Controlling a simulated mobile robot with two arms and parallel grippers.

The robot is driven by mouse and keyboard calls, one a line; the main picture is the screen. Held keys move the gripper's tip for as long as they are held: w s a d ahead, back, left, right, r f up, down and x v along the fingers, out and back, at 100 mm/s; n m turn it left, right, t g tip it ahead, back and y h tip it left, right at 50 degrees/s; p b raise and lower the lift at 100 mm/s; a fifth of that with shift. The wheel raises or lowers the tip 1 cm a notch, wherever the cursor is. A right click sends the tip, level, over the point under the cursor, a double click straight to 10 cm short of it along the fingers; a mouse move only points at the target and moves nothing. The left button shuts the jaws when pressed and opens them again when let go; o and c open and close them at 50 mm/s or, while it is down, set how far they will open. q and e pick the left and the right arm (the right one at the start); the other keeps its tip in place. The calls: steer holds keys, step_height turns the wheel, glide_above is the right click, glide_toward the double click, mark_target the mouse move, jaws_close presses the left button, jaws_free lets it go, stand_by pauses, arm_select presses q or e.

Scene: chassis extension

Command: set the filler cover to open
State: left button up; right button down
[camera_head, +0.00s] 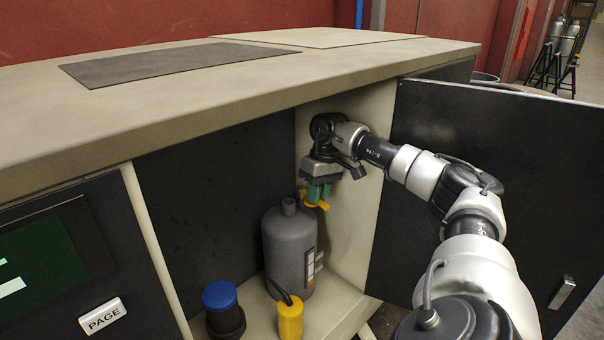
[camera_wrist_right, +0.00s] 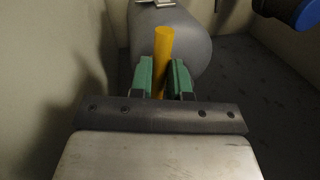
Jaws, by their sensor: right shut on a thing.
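My right gripper (camera_head: 318,190), with green fingertips, is inside the open cabinet by its right inner wall. It is shut on a yellow handle (camera_head: 322,205). In the right wrist view the yellow handle (camera_wrist_right: 164,45) stands up between the green fingers. A grey bottle (camera_head: 289,243) with a narrow neck stands on the cabinet floor just below and left of the gripper. A blue cap (camera_head: 219,295) sits on a short black body further left. I cannot tell which part is the filler cover. My left gripper is not in view.
The dark cabinet door (camera_head: 480,170) is swung open to the right, beside my right arm. A yellow item (camera_head: 290,319) with a black loop stands in front of the bottle. The beige countertop (camera_head: 330,72) overhangs the opening. A PAGE button (camera_head: 102,316) is on the left panel.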

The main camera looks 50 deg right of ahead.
steer(key=shift+f, duration=0.1)
stand_by(0.4)
steer(key=c, duration=1.1)
jaws_free()
steer(key=shift+w, duration=0.1)
